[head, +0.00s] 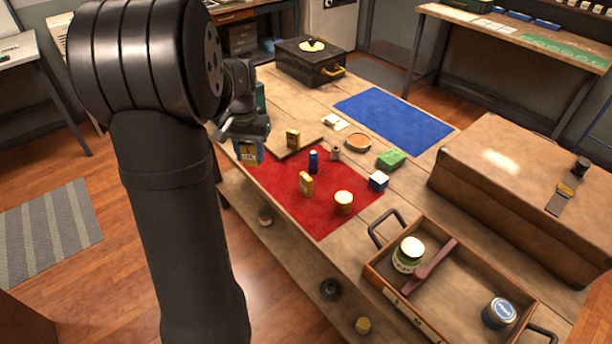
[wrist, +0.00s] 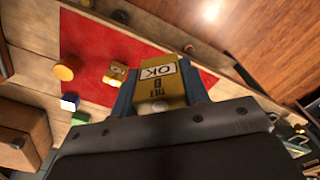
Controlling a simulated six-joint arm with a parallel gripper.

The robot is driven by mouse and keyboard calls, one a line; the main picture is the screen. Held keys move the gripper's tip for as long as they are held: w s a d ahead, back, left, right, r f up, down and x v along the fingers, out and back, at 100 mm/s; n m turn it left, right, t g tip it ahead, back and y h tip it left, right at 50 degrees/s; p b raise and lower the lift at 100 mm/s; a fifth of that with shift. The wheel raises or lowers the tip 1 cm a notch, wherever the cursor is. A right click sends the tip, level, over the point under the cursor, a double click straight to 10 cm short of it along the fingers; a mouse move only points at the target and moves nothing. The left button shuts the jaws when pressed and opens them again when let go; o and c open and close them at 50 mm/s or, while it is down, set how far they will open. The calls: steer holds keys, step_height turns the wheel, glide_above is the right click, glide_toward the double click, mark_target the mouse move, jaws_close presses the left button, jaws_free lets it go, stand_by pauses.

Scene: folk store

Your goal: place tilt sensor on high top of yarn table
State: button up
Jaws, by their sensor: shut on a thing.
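My gripper (head: 250,138) is shut on a yellow box-shaped tilt sensor (wrist: 158,84) with a white "OK" label and lettering that seems to read "TILT". Blue fingers grip it on both sides in the wrist view. In the head view the held sensor (head: 249,155) is beside the left edge of the wooden table, partly hidden by my gripper. The table's top (head: 318,105) bears a red mat (head: 275,180) and a blue mat (head: 400,118). A similar small yellow box (head: 306,184) stands on the red mat, and another (head: 293,138) is on a thin wooden board.
The lower shelf holds several small items.

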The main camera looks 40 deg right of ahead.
steer(key=s+d+m, duration=0.8)
steer(key=s+d, duration=1.2)
steer(key=w+f, duration=0.3)
steer(key=f, duration=0.1)
steer(key=w+f, duration=0.4)
steer(key=w+a+f, duration=0.1)
steer(key=w+f, duration=0.3)
steer(key=shift+w, duration=0.25)
steer(key=shift+f, duration=2.05)
steer(key=shift+f, duration=0.2)
steer(key=o, duration=1)
